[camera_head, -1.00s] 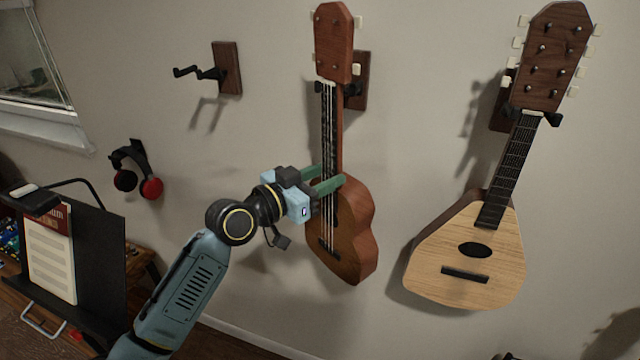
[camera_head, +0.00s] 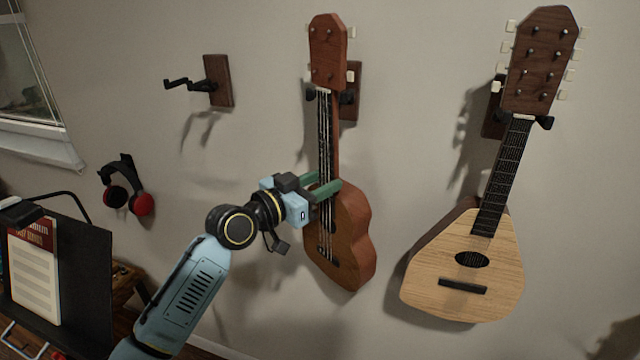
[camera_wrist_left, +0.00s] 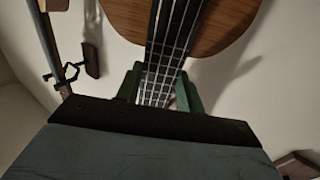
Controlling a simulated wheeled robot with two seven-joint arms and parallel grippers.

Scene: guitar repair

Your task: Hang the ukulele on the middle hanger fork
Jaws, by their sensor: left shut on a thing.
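The ukulele (camera_head: 340,230), reddish brown, hangs nearly upright in front of the wall, headstock (camera_head: 328,50) up. My left gripper (camera_head: 325,189) is shut on its neck just above the body. The left wrist view shows the green fingers (camera_wrist_left: 160,90) on both sides of the neck and strings, with part of the body (camera_wrist_left: 225,25) beyond. The middle hanger (camera_head: 350,105) is a wooden block with a black fork behind the ukulele. Dark prong ends show on both sides of the neck, just under the headstock. Whether the headstock rests on them I cannot tell. My right gripper is out of view.
An empty hanger (camera_head: 217,80) is on the wall to the left. A pale teardrop-shaped instrument (camera_head: 465,260) hangs on the right. Bare wall lies between.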

